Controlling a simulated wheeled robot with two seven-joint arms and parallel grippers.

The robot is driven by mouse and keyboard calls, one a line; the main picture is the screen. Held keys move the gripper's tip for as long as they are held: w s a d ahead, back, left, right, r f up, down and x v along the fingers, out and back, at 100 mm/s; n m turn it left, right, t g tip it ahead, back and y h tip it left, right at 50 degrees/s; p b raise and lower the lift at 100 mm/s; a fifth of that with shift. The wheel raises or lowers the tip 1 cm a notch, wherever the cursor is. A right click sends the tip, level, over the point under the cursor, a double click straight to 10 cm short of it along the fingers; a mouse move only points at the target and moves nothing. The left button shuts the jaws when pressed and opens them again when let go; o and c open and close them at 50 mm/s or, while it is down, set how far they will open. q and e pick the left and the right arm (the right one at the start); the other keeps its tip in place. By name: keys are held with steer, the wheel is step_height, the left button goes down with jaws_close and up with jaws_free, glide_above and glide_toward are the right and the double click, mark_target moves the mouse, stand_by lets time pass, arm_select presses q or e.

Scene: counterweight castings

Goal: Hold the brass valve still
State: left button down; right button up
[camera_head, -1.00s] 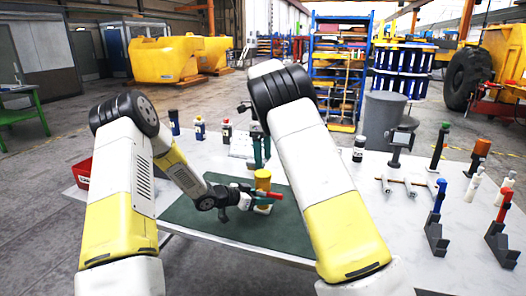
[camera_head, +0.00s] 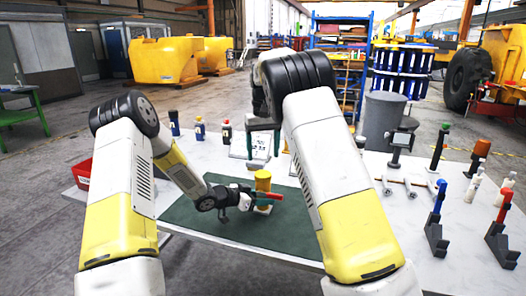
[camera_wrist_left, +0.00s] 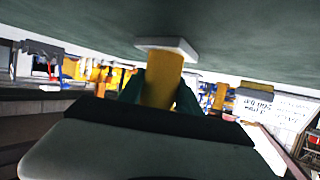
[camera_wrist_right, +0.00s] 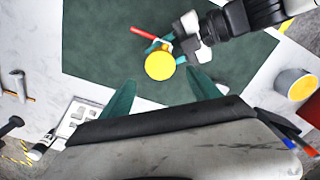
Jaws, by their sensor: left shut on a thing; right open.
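The brass valve (camera_head: 263,181) is an upright yellow cylinder on a pale base, with a red handle (camera_head: 271,196) at its side, on the green mat. My left gripper (camera_head: 248,194) is shut on the valve from the left. In the left wrist view, upside down, its green fingers flank the yellow body (camera_wrist_left: 163,82) below the white base (camera_wrist_left: 168,46). My right gripper (camera_head: 263,148) is open and empty, above and behind the valve. In the right wrist view its spread fingers (camera_wrist_right: 160,90) point toward the valve's round yellow top (camera_wrist_right: 159,66).
The green mat (camera_head: 230,222) lies on a pale table. A red bin (camera_head: 82,172) stands at the left edge. Small bottles (camera_head: 199,129) line the back. Rods on a rack (camera_head: 406,187) and upright-handled stands (camera_head: 435,230) are at the right. A grey cup (camera_wrist_right: 294,84) shows in the right wrist view.

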mark_target(263, 173)
steer(key=shift+r+n, duration=0.1)
steer(key=shift+n, duration=1)
steer(key=shift+f, duration=4.05)
steer(key=c, duration=1.5)
steer(key=shift+o, duration=0.2)
steer(key=o, duration=1.6)
